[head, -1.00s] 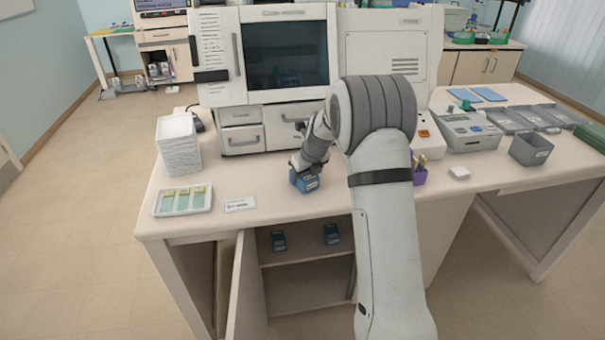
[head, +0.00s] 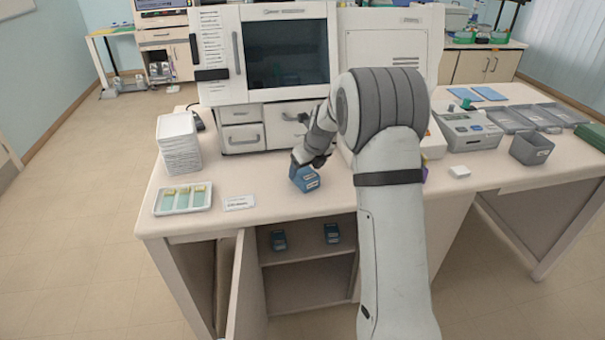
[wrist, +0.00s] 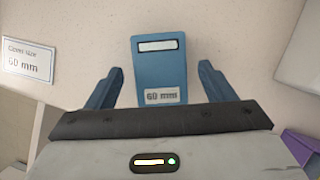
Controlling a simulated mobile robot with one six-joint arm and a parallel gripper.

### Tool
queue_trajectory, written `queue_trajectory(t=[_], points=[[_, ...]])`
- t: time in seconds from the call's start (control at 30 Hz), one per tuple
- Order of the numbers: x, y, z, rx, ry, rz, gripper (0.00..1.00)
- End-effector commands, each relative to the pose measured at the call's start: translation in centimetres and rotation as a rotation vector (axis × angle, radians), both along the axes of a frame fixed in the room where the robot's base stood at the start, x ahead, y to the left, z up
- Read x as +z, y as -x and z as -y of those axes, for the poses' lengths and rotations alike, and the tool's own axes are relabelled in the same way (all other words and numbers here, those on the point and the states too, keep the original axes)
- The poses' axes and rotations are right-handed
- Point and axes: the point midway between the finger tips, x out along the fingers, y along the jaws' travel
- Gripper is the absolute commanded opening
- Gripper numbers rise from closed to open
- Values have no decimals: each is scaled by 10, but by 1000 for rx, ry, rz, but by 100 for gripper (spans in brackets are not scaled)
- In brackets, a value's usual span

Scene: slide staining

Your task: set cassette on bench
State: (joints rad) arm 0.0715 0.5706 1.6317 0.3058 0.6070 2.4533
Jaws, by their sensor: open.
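The blue cassette (head: 305,179) stands on the bench (head: 262,200) near its front edge. In the wrist view the cassette (wrist: 160,70) shows a white label and a "60 mm" label. My gripper (wrist: 160,88) is open, with one finger on each side of the cassette and a gap visible on both sides. In the head view my gripper (head: 308,161) is just above and behind the cassette, and its fingers are partly hidden.
A "Cover size 60 mm" card (head: 240,203) lies left of the cassette, beside a slide tray (head: 183,210). A stack of white trays (head: 178,158) stands behind it. Two more blue cassettes (head: 278,240) (head: 332,233) sit in the open cabinet below. A purple holder (wrist: 302,143) is at right.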

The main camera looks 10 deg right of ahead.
Motion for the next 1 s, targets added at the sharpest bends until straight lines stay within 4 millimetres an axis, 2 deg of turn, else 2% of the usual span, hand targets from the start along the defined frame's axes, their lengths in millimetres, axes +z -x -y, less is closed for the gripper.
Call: queue_trajectory(t=[0.1,0.3,0.53,0.67,0.77,1.0], points=[[26,9,4,-1,0,5,76],[62,24,11,-1,1,3,76],[84,33,14,8,4,2,76],[95,48,12,104,47,14,76],[106,71,9,268,115,32,76],[130,146,2,784,326,80,76]])
